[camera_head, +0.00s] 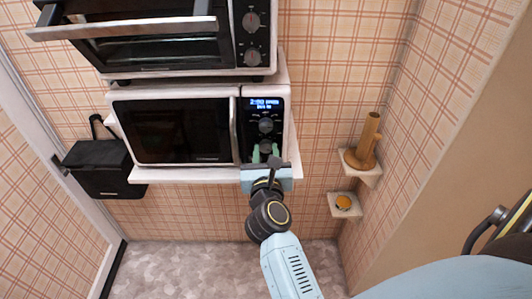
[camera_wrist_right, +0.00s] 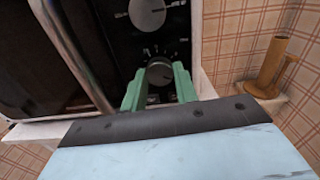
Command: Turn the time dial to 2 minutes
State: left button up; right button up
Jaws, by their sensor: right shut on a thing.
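The white microwave (camera_head: 117,107) stands on a white shelf, its dark door shut. Its control panel (camera_head: 264,114) is on the right side, with a lit blue display (camera_head: 264,104) that seems to read 2:00. An upper dial (camera_head: 266,125) sits below the display, and a lower dial (camera_wrist_right: 159,72) sits under that one. My right gripper (camera_wrist_right: 158,86) is at the lower dial, its green fingers on either side of it and shut on it. The upper dial also shows in the right wrist view (camera_wrist_right: 147,13). The labels beside the dials are too small to read. My left gripper is not in view.
An oven (camera_head: 140,50) with its own dials stands on a shelf above the microwave. A black box (camera_head: 101,168) hangs at the left. Small corner shelves at the right hold a brown wooden object (camera_head: 366,140) and a small orange round thing (camera_head: 343,202).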

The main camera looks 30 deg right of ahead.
jog(key=o, duration=1)
jog(key=shift+c, duration=0.2)
notch_tip(320, 180, up, 9)
jog(key=p, duration=0.4)
jog(key=shift+r, duration=0.45)
